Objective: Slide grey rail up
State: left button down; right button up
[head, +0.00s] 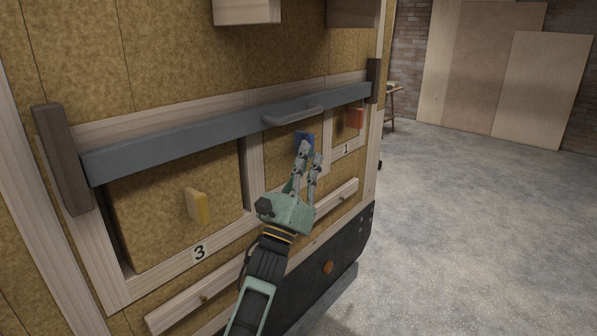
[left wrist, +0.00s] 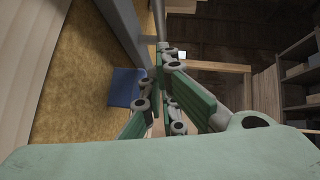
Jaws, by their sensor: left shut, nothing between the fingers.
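The grey rail (head: 190,137) runs across the front of the wall in the head view, between a dark brown bracket (head: 62,158) at the left and another bracket (head: 374,80) at the right. A grey handle (head: 292,115) is fixed to the rail right of its middle. My left gripper (head: 311,154) is shut and empty, just below the handle and in front of a blue knob (head: 305,140). It does not hold the rail. In the left wrist view the blue knob (left wrist: 126,87) is beside the fingers. My right gripper is not in view.
Below the rail are a yellow knob (head: 197,207) over the number 3, and a red knob (head: 354,116) near the number 1. A wooden strip (head: 250,257) runs low along the wall. The concrete floor (head: 470,220) at the right is clear.

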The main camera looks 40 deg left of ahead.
pick_arm(q)
jog(key=r+p, duration=0.1)
jog(key=r, duration=0.2)
jog(key=shift+a+r+p, duration=0.4)
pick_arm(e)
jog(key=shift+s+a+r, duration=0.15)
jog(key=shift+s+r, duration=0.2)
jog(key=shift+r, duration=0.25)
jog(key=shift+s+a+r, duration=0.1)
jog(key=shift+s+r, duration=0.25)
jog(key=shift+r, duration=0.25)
pick_arm(q)
notch_tip(320, 180, up, 5)
jog(key=shift+f+p, duration=0.1)
jog(key=shift+p, duration=1)
jog(key=shift+s, duration=0.1)
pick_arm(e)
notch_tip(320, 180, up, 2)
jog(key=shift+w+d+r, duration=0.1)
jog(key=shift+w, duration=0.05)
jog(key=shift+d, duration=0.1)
